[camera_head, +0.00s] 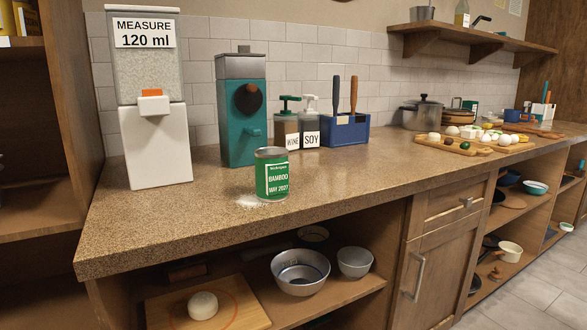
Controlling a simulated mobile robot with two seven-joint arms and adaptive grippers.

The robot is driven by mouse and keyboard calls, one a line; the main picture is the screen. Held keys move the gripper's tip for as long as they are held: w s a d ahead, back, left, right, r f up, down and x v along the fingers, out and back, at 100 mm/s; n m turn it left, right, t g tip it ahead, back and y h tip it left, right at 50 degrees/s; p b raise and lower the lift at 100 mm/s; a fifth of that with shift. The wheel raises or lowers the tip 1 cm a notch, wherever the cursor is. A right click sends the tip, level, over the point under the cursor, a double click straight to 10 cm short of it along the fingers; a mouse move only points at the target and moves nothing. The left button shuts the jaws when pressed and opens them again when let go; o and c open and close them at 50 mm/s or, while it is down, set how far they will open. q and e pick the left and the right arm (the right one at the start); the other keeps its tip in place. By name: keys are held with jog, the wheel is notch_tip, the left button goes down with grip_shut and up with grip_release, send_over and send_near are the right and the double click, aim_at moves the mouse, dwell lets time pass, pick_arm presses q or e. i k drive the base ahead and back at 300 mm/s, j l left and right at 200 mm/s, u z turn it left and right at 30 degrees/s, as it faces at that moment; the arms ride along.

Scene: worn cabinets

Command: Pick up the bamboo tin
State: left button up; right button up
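The bamboo tin (271,175) is a small metal can with a green label reading "BAMBOO" and a date line. It stands upright near the front edge of the brown speckled counter (350,178), left of the middle of the view. Its rim is silver and its top looks open. A whitish patch lies on the counter at its lower left. Neither of my grippers shows in the head view.
Behind the tin stand a teal machine (241,112), pump bottles marked WINE and SOY (309,131), and a blue holder (345,130). A white dispenser (153,120) stands left. Eggs lie on a board (455,145) farther right. Counter right of the tin is clear. Bowls (300,271) sit below.

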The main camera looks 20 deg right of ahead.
aim_at(271, 164)
jog(key=i+l, duration=0.15)
jog(key=l, duration=0.25)
jog(key=i+l, duration=0.1)
jog(key=l, duration=0.25)
jog(key=i+l, duration=0.15)
jog(key=l, duration=0.25)
